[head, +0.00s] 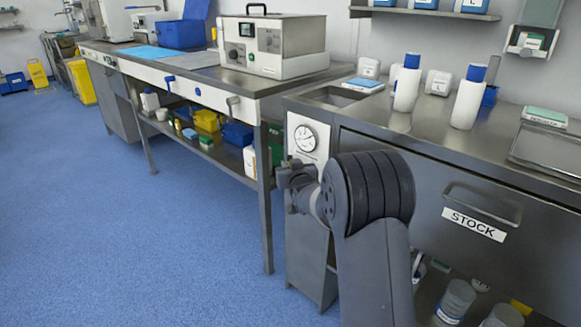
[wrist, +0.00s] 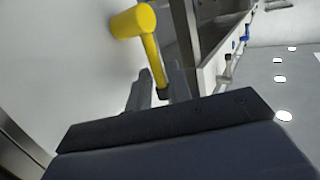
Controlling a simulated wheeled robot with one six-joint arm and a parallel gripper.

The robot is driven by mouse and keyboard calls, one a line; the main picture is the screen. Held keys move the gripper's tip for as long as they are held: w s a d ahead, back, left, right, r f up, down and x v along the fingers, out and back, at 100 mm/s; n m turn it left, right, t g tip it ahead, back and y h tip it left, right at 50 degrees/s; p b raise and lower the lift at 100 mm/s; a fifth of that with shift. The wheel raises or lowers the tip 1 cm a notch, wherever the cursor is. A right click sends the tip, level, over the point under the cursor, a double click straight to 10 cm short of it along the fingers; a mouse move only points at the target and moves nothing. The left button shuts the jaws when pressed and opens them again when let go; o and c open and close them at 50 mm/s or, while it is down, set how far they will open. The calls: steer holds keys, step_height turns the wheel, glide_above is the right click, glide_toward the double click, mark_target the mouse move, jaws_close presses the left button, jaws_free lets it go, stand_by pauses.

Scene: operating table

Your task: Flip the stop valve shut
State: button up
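The stop valve shows in the wrist view as a yellow lever (wrist: 150,48) with a thick round yellow hub on a pale panel. The lever slants down from the hub, and its far end lies between the two fingertips of my gripper (wrist: 160,88). The fingers stand apart; I cannot tell whether either touches the lever. In the head view my gripper (head: 294,186) is in front of the white panel below the round gauge (head: 306,138). There the yellow lever is hidden behind my gripper and arm.
A blue-handled lever (head: 169,79) and a grey one (head: 232,101) sit on the long bench's front. The steel cabinet with the STOCK drawer (head: 440,205) is right of my arm. White bottles (head: 407,83) stand on its top. The blue floor (head: 150,230) at left is clear.

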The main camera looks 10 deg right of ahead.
steer(key=shift+s, duration=0.1)
steer(key=s+r+p, duration=0.1)
steer(key=s, duration=0.9)
steer(key=shift+s+d+r+p, duration=0.2)
steer(key=shift+s+r+p, duration=0.1)
steer(key=shift+p, duration=0.05)
steer(key=shift+w, duration=0.1)
steer(key=w+f+b, duration=0.2)
steer(key=w, duration=0.8)
steer(key=shift+w, duration=0.2)
steer(key=shift+a+r, duration=0.1)
